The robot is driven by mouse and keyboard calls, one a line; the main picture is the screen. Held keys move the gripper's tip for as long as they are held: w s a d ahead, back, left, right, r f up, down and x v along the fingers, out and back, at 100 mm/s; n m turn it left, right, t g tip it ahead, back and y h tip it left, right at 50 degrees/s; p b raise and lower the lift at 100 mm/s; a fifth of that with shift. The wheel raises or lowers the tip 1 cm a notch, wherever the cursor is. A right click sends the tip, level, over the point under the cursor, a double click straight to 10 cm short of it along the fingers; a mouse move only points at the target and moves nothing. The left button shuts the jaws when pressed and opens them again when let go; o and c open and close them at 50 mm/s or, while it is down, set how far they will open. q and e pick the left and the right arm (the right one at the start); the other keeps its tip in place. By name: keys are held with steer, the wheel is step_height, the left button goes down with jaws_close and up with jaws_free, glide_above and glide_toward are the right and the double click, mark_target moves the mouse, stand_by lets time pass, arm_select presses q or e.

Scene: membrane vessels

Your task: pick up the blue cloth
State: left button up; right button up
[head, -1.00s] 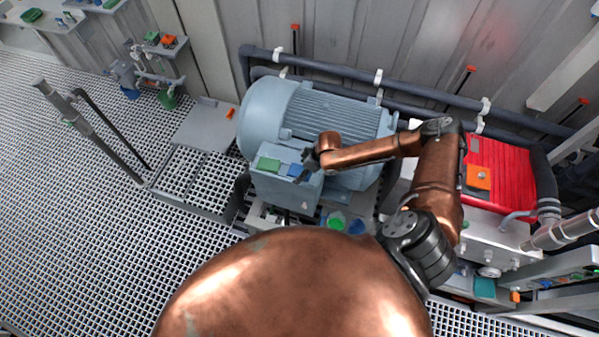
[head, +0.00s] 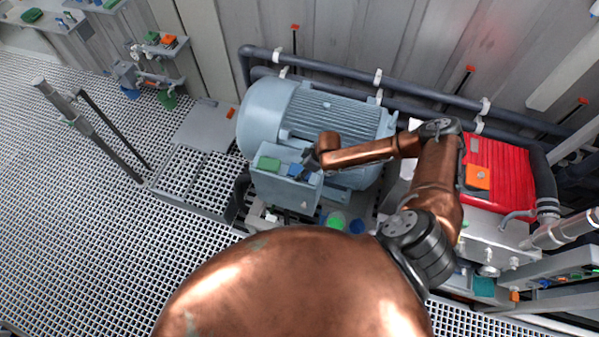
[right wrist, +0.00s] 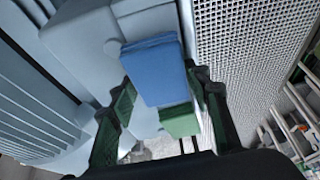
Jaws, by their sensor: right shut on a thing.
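The blue cloth (head: 295,171) is a small folded blue block at the grey box on the motor's front. It also shows large in the right wrist view (right wrist: 152,72), between the fingers of my right gripper. My right gripper (head: 306,166) reaches in from the right, pointing left, and is shut on the blue cloth. Its dark fingers (right wrist: 160,88) stand on either side of it in the wrist view. Whether the cloth is clear of the box top I cannot tell. My left gripper is not in view.
A green cloth (head: 268,163) lies on the box just left of the blue one. The grey-blue motor (head: 330,115) stands behind. A red ribbed unit (head: 505,170) with an orange cloth (head: 478,177) is at right. The grating floor (head: 110,230) at left is mostly open.

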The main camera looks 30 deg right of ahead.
steer(key=shift+c, duration=1)
steer(key=shift+r+b, duration=0.15)
steer(key=shift+b, duration=0.15)
step_height(320, 180, up, 2)
steer(key=shift+w+d+r+b, duration=0.1)
steer(key=shift+r+b, duration=0.1)
steer(key=shift+b, duration=0.1)
steer(key=s+a+r+b, duration=0.2)
steer(key=s+a+r, duration=0.2)
steer(key=s+r, duration=0.6)
steer(key=s, duration=0.3)
steer(key=shift+s+r, duration=0.3)
steer(key=shift+r, duration=0.1)
